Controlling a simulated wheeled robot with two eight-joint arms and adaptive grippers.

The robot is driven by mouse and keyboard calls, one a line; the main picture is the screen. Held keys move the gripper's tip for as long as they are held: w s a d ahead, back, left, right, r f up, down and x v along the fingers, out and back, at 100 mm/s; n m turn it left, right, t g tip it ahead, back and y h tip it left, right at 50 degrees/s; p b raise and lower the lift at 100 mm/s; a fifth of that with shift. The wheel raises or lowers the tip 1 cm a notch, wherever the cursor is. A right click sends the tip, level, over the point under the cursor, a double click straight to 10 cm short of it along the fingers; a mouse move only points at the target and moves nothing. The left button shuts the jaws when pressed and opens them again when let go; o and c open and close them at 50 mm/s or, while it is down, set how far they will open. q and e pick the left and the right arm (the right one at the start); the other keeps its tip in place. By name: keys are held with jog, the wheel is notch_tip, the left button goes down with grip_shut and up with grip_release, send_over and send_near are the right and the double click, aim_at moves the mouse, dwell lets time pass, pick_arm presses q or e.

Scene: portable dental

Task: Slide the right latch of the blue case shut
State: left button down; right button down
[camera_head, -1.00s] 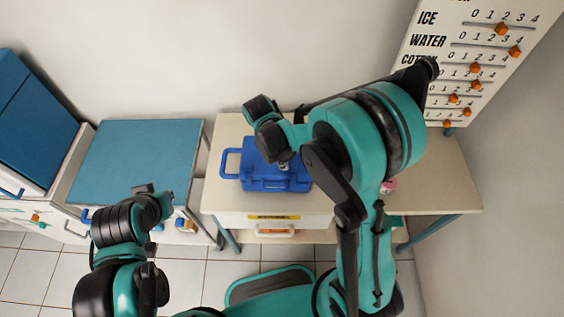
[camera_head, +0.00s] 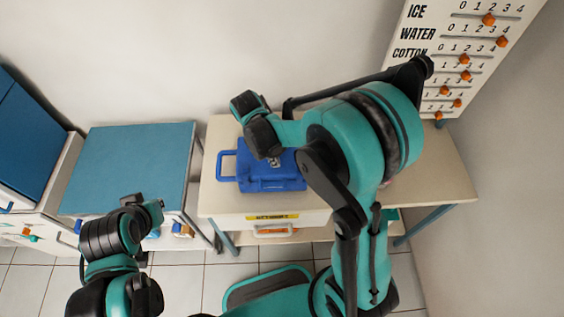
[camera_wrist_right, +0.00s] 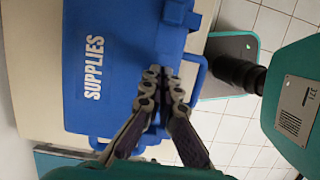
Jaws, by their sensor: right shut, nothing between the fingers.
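The blue case (camera_head: 272,184) sits shut on the table, partly covered by my right arm in the head view. In the right wrist view the case (camera_wrist_right: 115,50) shows "SUPPLIES" on its lid, with its handle (camera_wrist_right: 197,80) on the right-hand edge. A raised blue tab (camera_wrist_right: 178,12) at that edge's upper end looks like the right latch; whether it is shut is unclear. My right gripper (camera_wrist_right: 165,75) is shut and empty, its tips over the edge by the handle, below the tab; contact is unclear. My left gripper (camera_head: 153,212) is far left, its fingers unclear.
The cream table (camera_head: 440,170) is free to the right of the case. A blue-topped cabinet (camera_head: 130,165) stands to the left. A wall board (camera_head: 465,50) with orange sliders is at the upper right. A drawer (camera_head: 275,219) is under the table.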

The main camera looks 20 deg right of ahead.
jog(key=p+v, duration=0.2)
jog(key=v, duration=0.7)
jog(key=shift+d, duration=0.3)
jog(key=shift+s, duration=0.1)
jog(key=s+d+f+m+t+y+b, duration=0.1)
jog(key=s+d+m+t+b, duration=0.1)
jog(key=s+m+t+b, duration=0.2)
jog(key=s+d+m+t+y+b, duration=0.1)
jog(key=s+d+m+t+b, duration=0.2)
jog(key=s+m, duration=0.4)
jog(key=m+t+b, duration=0.1)
jog(key=m, duration=0.2)
jog(key=shift+f+m+y+b, duration=0.3)
jog(key=shift+f+b, duration=0.05)
jog(key=shift+b, duration=0.05)
